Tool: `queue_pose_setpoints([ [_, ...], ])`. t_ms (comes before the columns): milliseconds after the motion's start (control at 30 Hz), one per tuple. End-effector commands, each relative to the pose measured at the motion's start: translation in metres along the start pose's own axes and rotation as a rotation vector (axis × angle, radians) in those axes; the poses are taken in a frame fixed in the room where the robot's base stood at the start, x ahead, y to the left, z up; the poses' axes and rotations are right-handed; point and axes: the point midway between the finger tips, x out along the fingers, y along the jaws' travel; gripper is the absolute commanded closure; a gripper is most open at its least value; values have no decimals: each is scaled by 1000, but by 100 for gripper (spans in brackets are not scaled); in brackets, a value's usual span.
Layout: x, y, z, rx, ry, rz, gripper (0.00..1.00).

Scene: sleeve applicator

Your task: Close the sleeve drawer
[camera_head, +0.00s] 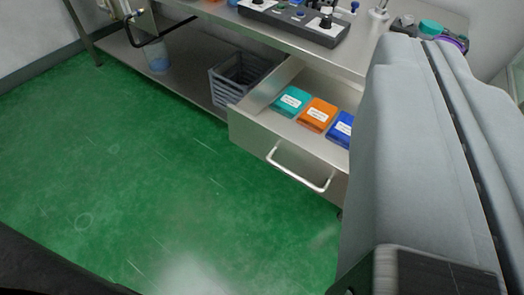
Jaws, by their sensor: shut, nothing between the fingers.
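The sleeve drawer (290,143) is a steel drawer under the bench, pulled out and open. Its front carries a bar handle (298,170) that faces the green floor. Inside lie a teal pack (291,101), an orange pack (317,114) and a blue pack (342,129), each with a white label. The drawer's right end is hidden behind a large pale grey form with a dark seam. I cannot make out my gripper's fingers in this view.
A steel bench (350,60) holds a dark control box (295,20). A grey crate (240,76) and a blue container (157,57) stand on the lower shelf (185,75). The green floor (130,170) before the drawer is clear. The pale grey form (425,160) fills the right side.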

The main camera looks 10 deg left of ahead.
Motion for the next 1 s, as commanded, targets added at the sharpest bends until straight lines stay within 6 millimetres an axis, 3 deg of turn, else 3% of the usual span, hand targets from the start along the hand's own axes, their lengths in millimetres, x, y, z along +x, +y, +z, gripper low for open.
queue_pose_setpoints([
  [500,116,-71,82,-942,-339,-338,100],
  [1000,189,-155,183,-1882,-416,-945,100],
])
